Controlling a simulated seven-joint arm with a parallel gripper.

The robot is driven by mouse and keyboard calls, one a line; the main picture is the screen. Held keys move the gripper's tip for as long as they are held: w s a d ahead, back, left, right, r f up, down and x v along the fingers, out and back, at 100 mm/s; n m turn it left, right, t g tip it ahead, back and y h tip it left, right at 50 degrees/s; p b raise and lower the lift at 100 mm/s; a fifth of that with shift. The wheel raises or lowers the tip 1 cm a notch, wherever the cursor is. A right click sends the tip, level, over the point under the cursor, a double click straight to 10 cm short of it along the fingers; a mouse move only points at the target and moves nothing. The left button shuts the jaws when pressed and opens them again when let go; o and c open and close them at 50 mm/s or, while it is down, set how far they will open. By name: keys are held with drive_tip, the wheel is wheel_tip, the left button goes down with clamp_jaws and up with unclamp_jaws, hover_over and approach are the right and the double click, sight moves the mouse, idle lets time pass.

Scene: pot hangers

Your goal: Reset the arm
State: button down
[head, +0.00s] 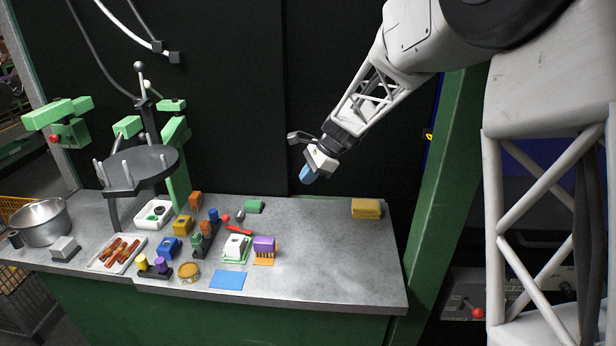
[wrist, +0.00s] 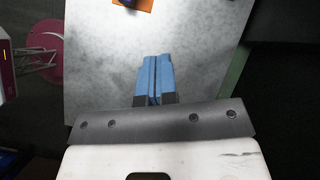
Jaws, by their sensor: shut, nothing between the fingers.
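My gripper (head: 308,175) hangs in the air above the back middle of the grey table (head: 330,270), in front of the dark wall. Its blue fingertips are together with nothing between them. In the wrist view the shut blue fingers (wrist: 154,80) point over bare table surface, with part of an orange piece (wrist: 133,4) at the top edge. My arm comes in from the upper right in the head view.
Several small coloured blocks, a white tray (head: 117,254), a blue sheet (head: 229,280) and a metal pot (head: 41,222) fill the table's left and middle. A round rack (head: 140,168) stands at the left. A tan block (head: 366,208) lies at the right. The right front is clear.

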idle(0.4)
drive_tip(key=s+d+r+n+t+h, duration=0.1)
drive_tip(key=s+d+r+n, duration=0.25)
drive_tip(key=s+d, duration=0.5)
drive_tip(key=s+d+r+n+t+h, duration=0.15)
drive_tip(key=s+d+r, duration=0.4)
drive_tip(key=s, duration=0.55)
drive_tip(key=s+d+n+h, duration=0.1)
drive_tip(key=s+d, duration=0.3)
drive_tip(key=s, duration=0.4)
drive_tip(key=s+d+f+n+h, duration=0.1)
drive_tip(key=s+d+n, duration=0.3)
drive_tip(key=s, duration=0.4)
drive_tip(key=s+d+n+t+h, duration=0.1)
drive_tip(key=s+d+n+h, duration=0.1)
drive_tip(key=s, duration=0.5)
drive_tip(key=shift+s+d+f+n, duration=0.2)
drive_tip(key=shift+s+d+n, duration=0.15)
drive_tip(key=shift+d, duration=0.55)
